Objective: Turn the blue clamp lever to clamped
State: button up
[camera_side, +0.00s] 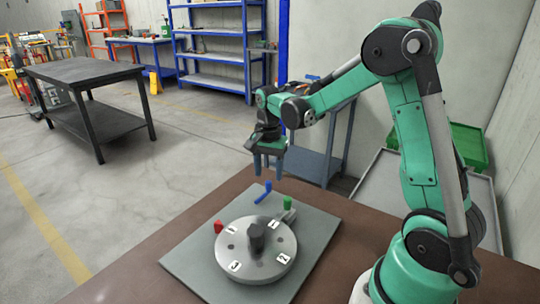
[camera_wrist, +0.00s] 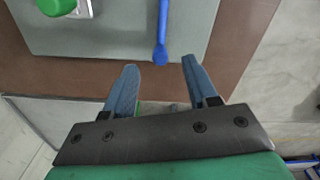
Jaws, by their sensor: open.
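The blue clamp lever (camera_side: 264,192) stands on the grey base plate (camera_side: 190,262), behind the round grey dial. It shows in the wrist view (camera_wrist: 162,40) as a thin blue bar with a rounded end, at the top centre. My gripper (camera_side: 267,174) points down above and close to the lever, with its fingers apart and empty. In the wrist view my gripper's two blue-grey fingers (camera_wrist: 158,72) are spread, and the lever's rounded end lies between and just beyond their tips. Whether the fingers touch the lever cannot be told; they look apart from it.
The round dial (camera_side: 256,262) carries numbered marks and a dark central knob (camera_side: 257,235). A red block (camera_side: 218,227) is at its left and a green knob (camera_side: 288,203) at its right, near the lever. The brown tabletop (camera_side: 120,283) is otherwise clear.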

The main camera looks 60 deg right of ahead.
jog(key=shift+f, duration=1.45)
grip_shut()
